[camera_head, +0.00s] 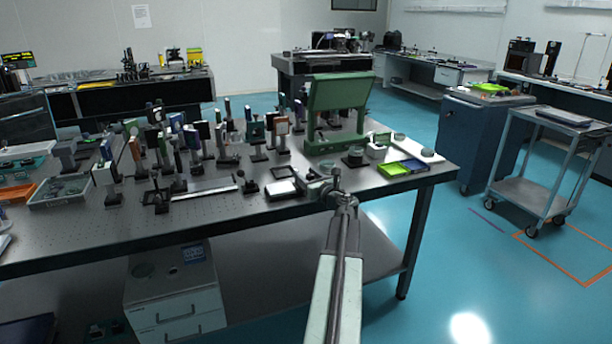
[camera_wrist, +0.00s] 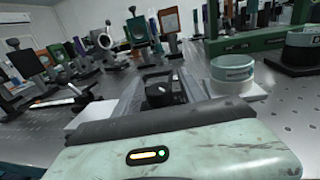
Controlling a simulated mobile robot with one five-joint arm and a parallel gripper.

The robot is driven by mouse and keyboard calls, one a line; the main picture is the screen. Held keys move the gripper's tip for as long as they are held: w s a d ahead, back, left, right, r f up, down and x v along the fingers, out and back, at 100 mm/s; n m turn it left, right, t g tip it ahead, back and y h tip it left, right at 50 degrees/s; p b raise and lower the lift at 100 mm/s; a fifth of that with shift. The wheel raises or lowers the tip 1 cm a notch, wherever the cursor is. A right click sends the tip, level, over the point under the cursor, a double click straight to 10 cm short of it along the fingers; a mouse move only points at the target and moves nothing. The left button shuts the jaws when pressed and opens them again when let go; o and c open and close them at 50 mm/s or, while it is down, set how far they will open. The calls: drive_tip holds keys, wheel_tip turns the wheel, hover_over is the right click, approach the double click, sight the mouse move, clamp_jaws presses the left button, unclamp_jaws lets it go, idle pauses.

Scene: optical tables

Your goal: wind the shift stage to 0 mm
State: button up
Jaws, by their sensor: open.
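My gripper (camera_head: 330,188) is over the front right part of the near optical table. In the wrist view its pale green body fills the bottom, and the two grey fingers (camera_wrist: 164,88) stand apart. A small black part (camera_wrist: 165,93) shows between the fingers; I cannot tell whether it is touched. No shift stage can be named with certainty. A long silver rail with dark ends (camera_head: 205,187) lies left of my gripper and may be it; it seems to show in the wrist view too (camera_wrist: 48,104). No scale or reading is legible.
A white-topped flat block (camera_head: 283,188) lies just left of my gripper. A green frame (camera_head: 337,95) stands behind it. Several mounted optics crowd the table's middle. Clear floor lies right of the table, before a grey cart (camera_head: 540,185).

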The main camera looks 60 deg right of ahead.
drive_tip(key=v, duration=0.7)
drive_tip(key=shift+s+a, duration=0.15)
drive_tip(key=shift+s, duration=0.1)
drive_tip(key=shift+f, duration=0.1)
